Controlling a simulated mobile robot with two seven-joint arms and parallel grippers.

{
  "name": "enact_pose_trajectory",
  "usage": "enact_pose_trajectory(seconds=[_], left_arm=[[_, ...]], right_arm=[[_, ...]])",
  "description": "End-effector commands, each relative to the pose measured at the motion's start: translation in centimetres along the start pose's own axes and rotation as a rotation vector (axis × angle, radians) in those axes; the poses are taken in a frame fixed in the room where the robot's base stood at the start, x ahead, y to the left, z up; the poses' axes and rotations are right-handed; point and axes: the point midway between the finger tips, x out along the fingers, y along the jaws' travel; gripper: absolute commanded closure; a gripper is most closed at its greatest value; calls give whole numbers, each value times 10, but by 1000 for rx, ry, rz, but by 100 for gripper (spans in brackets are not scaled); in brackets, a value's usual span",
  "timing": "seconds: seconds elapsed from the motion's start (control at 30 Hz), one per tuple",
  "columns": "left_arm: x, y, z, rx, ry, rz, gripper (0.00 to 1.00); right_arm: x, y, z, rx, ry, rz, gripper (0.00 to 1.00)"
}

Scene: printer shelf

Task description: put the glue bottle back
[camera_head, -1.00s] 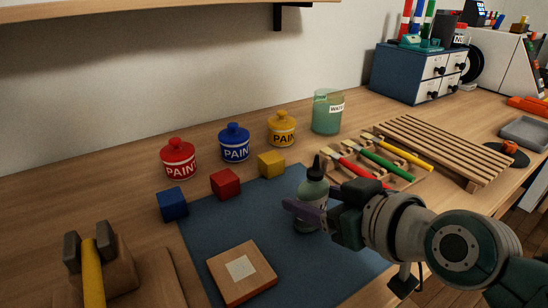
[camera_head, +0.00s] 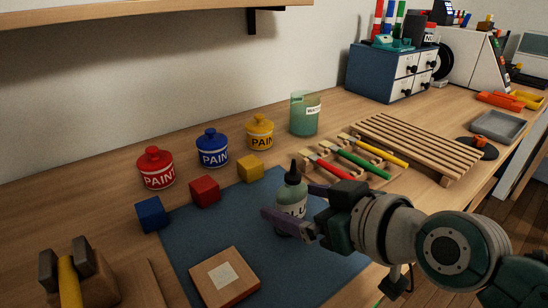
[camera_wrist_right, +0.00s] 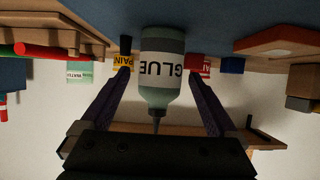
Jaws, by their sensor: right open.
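The glue bottle (camera_head: 290,205) is pale green-grey with a dark pointed nozzle and a white label. It stands upright on the blue mat (camera_head: 215,230). My right gripper (camera_head: 286,206) is open, with a finger on each side of the bottle; the near finger partly covers it. In the right wrist view the bottle (camera_wrist_right: 161,75) appears upside down between the two spread fingers (camera_wrist_right: 165,95), with gaps on both sides. My left gripper is not in view.
Red (camera_head: 156,168), blue (camera_head: 212,148) and yellow (camera_head: 260,133) paint pots and small cubes stand behind the mat. A wooden tile (camera_head: 225,280) lies on the mat. A green cup (camera_head: 305,115), tool rack (camera_head: 345,165) and slatted rack (camera_head: 415,145) stand to the right.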

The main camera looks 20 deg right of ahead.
Motion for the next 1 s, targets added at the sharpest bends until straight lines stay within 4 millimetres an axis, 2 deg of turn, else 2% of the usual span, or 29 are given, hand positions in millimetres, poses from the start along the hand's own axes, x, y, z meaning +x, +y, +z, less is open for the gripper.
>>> enact_pose_trajectory(seconds=[0.07,0.3,0.53,0.63,0.73,0.8,1.0], left_arm=[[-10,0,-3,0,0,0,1],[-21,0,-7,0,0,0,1],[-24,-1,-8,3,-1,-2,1],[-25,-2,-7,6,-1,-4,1],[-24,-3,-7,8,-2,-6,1],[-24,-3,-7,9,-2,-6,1],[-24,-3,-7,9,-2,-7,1]], right_arm=[[-19,0,-3,-4,-2,-1,5],[-73,0,-2,-4,-3,-2,5],[-100,-1,0,-1,-4,-3,5],[-107,-10,4,-3,-45,-24,5],[-119,-30,19,-5,-174,-60,5],[-135,-42,34,-2,-301,-65,5],[-196,-46,68,59,-651,46,5]])
